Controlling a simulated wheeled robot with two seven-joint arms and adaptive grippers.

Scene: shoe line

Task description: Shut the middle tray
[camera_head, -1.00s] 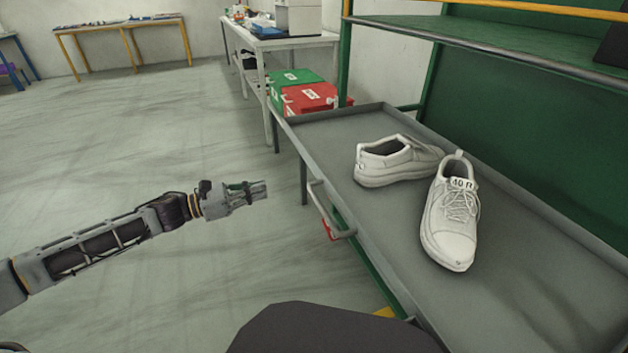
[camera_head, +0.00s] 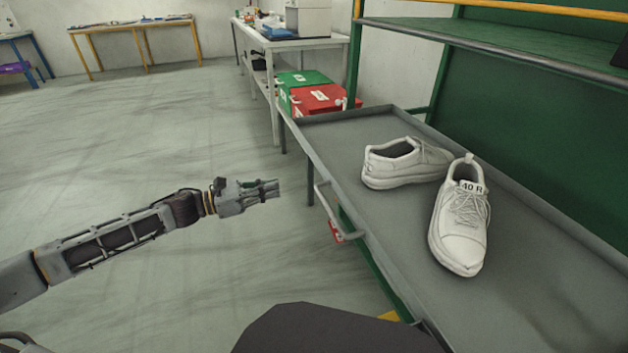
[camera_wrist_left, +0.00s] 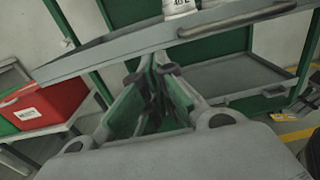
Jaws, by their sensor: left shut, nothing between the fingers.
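The grey tray (camera_head: 350,245) sticks out from the green rack with two white shoes on it. One shoe (camera_head: 398,168) lies at the back left; the other (camera_head: 462,228) carries a "40 R" label. A bar handle (camera_head: 335,215) runs along the tray's outer edge, and it also shows in the left wrist view (camera_wrist_left: 235,20). My left gripper (camera_head: 279,187) is shut and empty, left of the handle and apart from it. In the left wrist view its fingers (camera_wrist_left: 152,62) point towards the tray's edge.
A lower grey tray (camera_wrist_left: 235,75) shows under the upper one in the left wrist view. Green (camera_head: 303,78) and red (camera_head: 318,98) boxes stand beyond the tray's far end, near a white table (camera_head: 300,42). The floor to the left is clear.

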